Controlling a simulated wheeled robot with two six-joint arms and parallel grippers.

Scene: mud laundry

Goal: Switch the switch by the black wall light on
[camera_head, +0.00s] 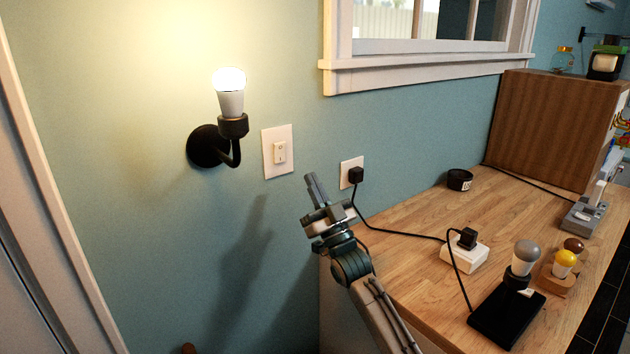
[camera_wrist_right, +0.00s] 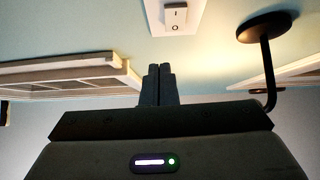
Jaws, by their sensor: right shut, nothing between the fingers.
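The black wall light (camera_head: 207,147) is mounted on the blue-green wall, and its bulb (camera_head: 230,90) glows. The white switch (camera_head: 280,152) sits on a white plate just right of the light. The switch also shows at the top of the right wrist view (camera_wrist_right: 176,16), with the black light (camera_wrist_right: 264,27) beside it. My right gripper (camera_head: 311,180) is shut and empty, below and to the right of the switch plate and apart from it. Its closed fingers (camera_wrist_right: 158,84) point toward the wall. My left gripper is not in view.
A wooden counter (camera_head: 415,215) stands at the right. A plug sits in the wall outlet (camera_head: 347,180) close to my right gripper, with a black cord running to a white power block (camera_head: 464,254). A black lamp base (camera_head: 505,315) stands at the counter's front. A window sill (camera_head: 430,66) is above.

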